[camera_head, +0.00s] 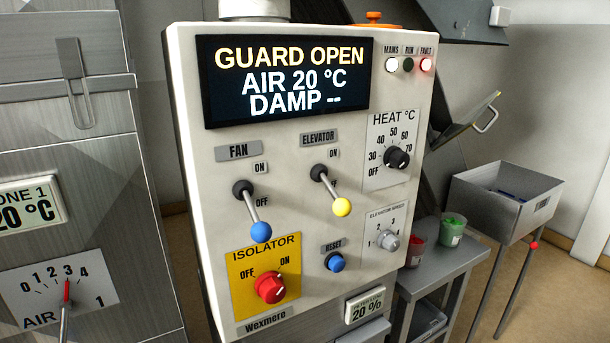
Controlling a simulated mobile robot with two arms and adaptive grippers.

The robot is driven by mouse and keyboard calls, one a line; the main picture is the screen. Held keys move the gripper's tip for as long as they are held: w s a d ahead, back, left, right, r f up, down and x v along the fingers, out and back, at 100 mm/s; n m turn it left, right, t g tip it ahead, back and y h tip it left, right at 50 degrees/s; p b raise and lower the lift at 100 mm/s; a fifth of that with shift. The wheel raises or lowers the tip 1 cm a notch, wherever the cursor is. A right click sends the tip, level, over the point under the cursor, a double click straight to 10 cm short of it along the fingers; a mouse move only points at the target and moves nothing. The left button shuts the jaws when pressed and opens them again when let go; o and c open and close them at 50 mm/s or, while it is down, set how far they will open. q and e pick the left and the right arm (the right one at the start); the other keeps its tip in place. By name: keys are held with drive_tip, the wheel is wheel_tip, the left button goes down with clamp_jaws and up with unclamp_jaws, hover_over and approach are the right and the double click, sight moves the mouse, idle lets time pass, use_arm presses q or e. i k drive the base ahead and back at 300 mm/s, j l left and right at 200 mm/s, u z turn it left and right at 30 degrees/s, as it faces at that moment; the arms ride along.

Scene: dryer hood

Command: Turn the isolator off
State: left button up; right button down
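The isolator is a red rotary knob (270,288) on a yellow plate (240,300) at the lower left of the pale control panel (300,205). OFF is printed at the knob's upper left and ON at its upper right. I cannot tell for sure which label the knob points to. The display (285,80) reads GUARD OPEN, AIR 20 °C and DAMP --. The MAINS lamp (391,64) looks white and lit, the RUN lamp (408,64) is dark green, and the FAULT lamp (426,64) glows red. Neither gripper is in view.
The blue-tipped fan lever (260,231) hangs down just above the isolator plate. The yellow-tipped elevator lever (342,207) also points down. A blue reset button (335,262) is right of the isolator. A metal cabinet (90,150) stands left; a side table (440,270) stands right.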

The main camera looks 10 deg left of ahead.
sight(269, 287)
drive_tip(key=k+l, duration=0.1)
drive_tip(key=l, duration=0.45)
drive_tip(key=l+u, duration=0.1)
drive_tip(key=l, duration=0.4)
drive_tip(key=k+l, duration=0.15)
drive_tip(key=l, duration=0.4)
